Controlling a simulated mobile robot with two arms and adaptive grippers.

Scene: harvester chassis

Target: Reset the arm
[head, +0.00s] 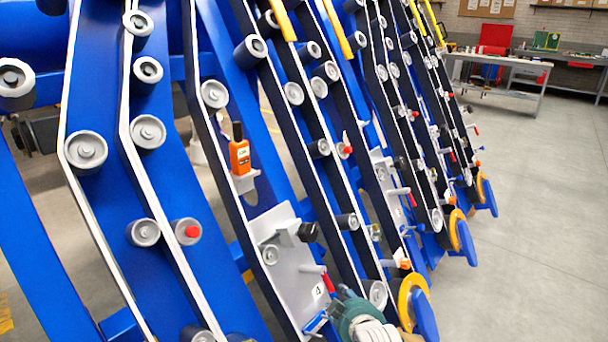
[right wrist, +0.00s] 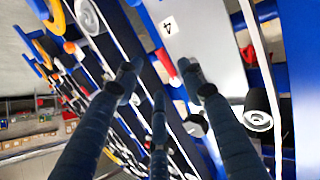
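My right gripper (head: 328,310) is at the bottom middle of the head view, in front of the lower end of a grey plate (head: 296,262) marked "4". In the right wrist view my right gripper (right wrist: 159,82) shows three dark fingers spread apart, with nothing held between them. The numbered plate also shows there (right wrist: 205,40), behind the fingers. A red-handled lever (head: 328,281) on the plate is close to the gripper; contact cannot be told. A red handle also shows in the right wrist view (right wrist: 166,62). My left gripper is not in view.
Blue harvester panels with white edges (head: 180,238) and several grey rollers fill the left and middle. An orange handheld device (head: 239,152) stands on a small ledge. Yellow-and-blue discs (head: 413,303) stick out at the right side. Open floor (head: 540,210) lies right, with a workbench (head: 500,75) behind.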

